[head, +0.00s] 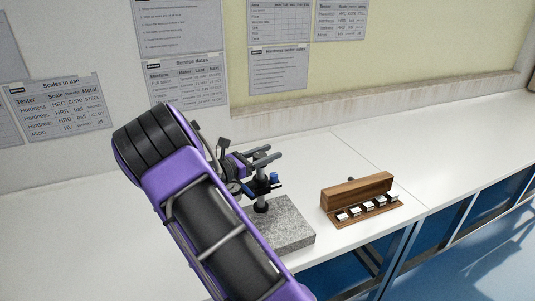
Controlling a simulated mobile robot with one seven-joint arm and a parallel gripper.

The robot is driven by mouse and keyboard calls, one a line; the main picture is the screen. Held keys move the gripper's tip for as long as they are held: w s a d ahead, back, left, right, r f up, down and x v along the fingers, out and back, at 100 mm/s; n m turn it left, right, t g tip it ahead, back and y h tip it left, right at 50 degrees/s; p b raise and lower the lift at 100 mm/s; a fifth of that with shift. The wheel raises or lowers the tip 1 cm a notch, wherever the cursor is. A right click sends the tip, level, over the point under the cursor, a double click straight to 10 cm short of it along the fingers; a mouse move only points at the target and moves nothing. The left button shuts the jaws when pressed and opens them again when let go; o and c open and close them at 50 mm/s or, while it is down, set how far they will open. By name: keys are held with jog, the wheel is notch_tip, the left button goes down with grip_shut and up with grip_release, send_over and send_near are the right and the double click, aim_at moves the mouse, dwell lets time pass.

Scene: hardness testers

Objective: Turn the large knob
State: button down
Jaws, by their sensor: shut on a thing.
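A comparator-type stand has a speckled grey granite base (290,226) and an upright post (261,190), on the white bench in the head view. A small blue knob (274,177) shows on the clamp at the post. A round dial gauge (234,187) shows to its left, partly behind my purple arm. My gripper (266,155) reaches from the left to the top of the stand. Its dark fingers are shut on a part there, which appears to be the large knob. The fingers hide most of that part, so its turn angle cannot be seen.
A wooden case (357,192) with several small metal blocks stands open on the bench, right of the granite base. The white bench (440,155) is clear further right. Posted sheets hang on the wall behind. My arm covers the bench left of the stand.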

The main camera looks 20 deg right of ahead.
dwell(0.8)
jog(key=shift+c, duration=1.5)
grip_release()
jog(key=v, duration=1.7)
jog(key=shift+a, duration=0.25)
